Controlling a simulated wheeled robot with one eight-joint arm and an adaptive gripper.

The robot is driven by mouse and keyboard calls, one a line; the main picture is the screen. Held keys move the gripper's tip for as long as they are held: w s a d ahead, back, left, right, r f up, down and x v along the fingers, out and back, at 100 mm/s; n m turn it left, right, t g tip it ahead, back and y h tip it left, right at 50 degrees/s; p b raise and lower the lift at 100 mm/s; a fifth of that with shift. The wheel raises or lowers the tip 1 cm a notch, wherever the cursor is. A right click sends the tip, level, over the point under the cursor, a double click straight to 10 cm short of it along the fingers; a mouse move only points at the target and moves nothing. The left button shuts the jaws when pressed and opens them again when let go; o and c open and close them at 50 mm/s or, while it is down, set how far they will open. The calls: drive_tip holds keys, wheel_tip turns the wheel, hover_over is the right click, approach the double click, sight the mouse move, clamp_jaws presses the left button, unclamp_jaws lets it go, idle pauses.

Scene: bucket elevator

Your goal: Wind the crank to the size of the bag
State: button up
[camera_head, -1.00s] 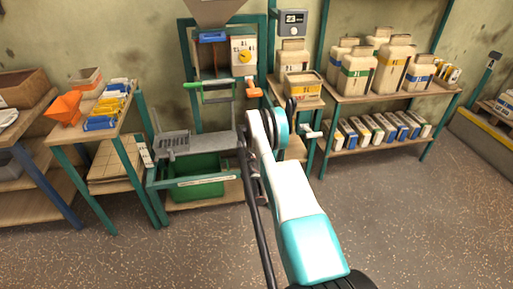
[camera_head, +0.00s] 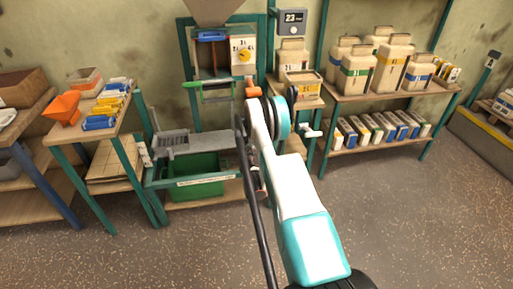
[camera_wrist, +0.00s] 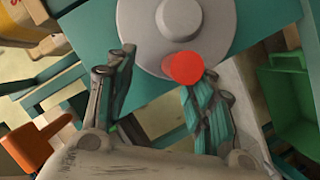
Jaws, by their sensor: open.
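In the wrist view a grey disc with a round hub (camera_wrist: 178,18) fills the top middle, with a red knob (camera_wrist: 187,67) on its lower part. It looks like the crank, but I cannot be sure. My gripper (camera_wrist: 166,75) is open, and the knob shows between its fingertips, nearer the right one; I cannot tell whether they touch. The head view hides my gripper behind my arm.
A white handle (camera_head: 312,131) sticks out right of my arm. A green bin (camera_head: 190,183) stands below the grey tray (camera_head: 195,144).

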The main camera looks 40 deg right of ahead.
wheel_tip(320, 180, up, 7)
drive_tip(key=shift+a+f, duration=0.1)
drive_tip(key=shift+f, duration=0.05)
